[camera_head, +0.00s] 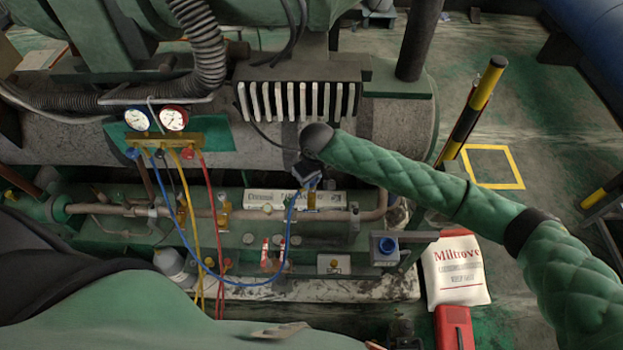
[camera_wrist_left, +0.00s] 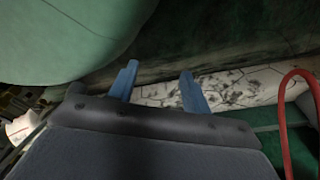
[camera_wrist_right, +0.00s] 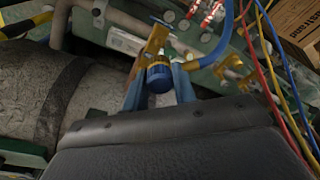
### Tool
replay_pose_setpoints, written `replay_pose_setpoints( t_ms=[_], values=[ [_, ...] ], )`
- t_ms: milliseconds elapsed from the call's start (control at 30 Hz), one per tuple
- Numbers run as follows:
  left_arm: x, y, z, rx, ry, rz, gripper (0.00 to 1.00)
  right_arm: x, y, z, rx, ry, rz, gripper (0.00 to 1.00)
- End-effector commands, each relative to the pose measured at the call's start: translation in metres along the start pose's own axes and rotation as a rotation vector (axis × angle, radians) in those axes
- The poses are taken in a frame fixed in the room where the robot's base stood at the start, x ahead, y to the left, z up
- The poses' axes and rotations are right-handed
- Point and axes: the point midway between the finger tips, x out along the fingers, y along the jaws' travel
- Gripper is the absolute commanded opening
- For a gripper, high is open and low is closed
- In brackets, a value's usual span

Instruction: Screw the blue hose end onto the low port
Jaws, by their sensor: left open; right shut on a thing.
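My right gripper (camera_head: 309,178) is at the pipe row, below the white-finned block. In the right wrist view, my right gripper (camera_wrist_right: 158,88) is shut on the blue hose end (camera_wrist_right: 158,76), a dark blue knob between its blue fingers. A brass port fitting (camera_wrist_right: 155,42) is lined up right beyond the knob; whether the threads are engaged cannot be told. The same brass fitting (camera_head: 311,200) shows just below the gripper in the head view. The blue hose (camera_head: 287,235) loops from the gauge manifold (camera_head: 165,139). My left gripper (camera_wrist_left: 160,86) is open and empty, away from the ports.
Yellow hose (camera_head: 187,210) and red hose (camera_head: 211,210) hang from the manifold left of the right gripper. Another brass valve (camera_head: 225,201) stands on the pipe further left.

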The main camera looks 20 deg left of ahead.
Motion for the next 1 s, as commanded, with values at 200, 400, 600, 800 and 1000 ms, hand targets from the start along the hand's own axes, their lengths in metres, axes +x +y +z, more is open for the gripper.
replay_pose_setpoints(
  t_ms=[200,400,600,800,1000],
  values=[
    [0.003,0.000,-0.016,-0.001,0.011,0.000,0.48,0.009,0.000,0.001,0.000,0.000,0.000,0.05],
    [0.002,0.000,-0.035,-0.002,0.024,-0.001,0.48,0.016,0.000,0.002,0.000,0.000,0.000,0.05],
    [0.000,-0.002,-0.052,-0.001,0.034,-0.003,0.48,0.023,0.000,0.003,0.000,0.000,0.000,0.05],
    [-0.008,0.001,-0.061,-0.002,0.031,0.000,0.48,0.031,0.000,0.004,0.000,0.000,0.000,0.05],
    [-0.015,0.005,-0.077,-0.006,0.032,0.004,0.48,0.040,0.000,0.005,0.000,0.001,0.000,0.05]
  ],
)
